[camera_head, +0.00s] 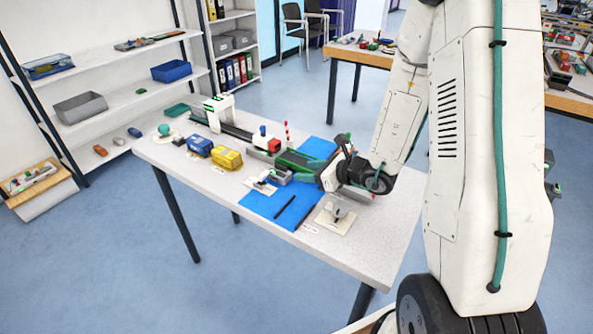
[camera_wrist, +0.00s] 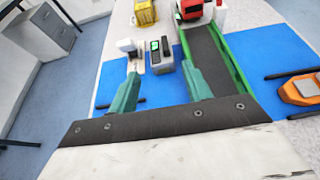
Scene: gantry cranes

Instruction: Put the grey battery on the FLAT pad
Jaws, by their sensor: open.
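A small grey block with a dark top and a green patch, seemingly the grey battery (camera_wrist: 161,56), stands just ahead of my gripper (camera_wrist: 160,68) in the wrist view. My gripper is open, with its two teal fingers apart and nothing clearly between them. In the head view the grey block (camera_head: 280,177) is at the tips of my gripper (camera_head: 293,178), beside a pale pad (camera_head: 259,187) with a white fixture. Another pale pad (camera_head: 335,221) with a grey fixture lies nearer the front. The labels are too small to read, so I cannot tell which pad is FLAT.
A green-edged conveyor (camera_wrist: 226,66) runs close to the right finger. A yellow box (camera_head: 228,159) and a blue box (camera_head: 199,147) stand farther left. A dark rod (camera_head: 285,207) lies on the blue mat (camera_head: 265,204). An orange and grey device (camera_wrist: 302,88) sits beyond the conveyor.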

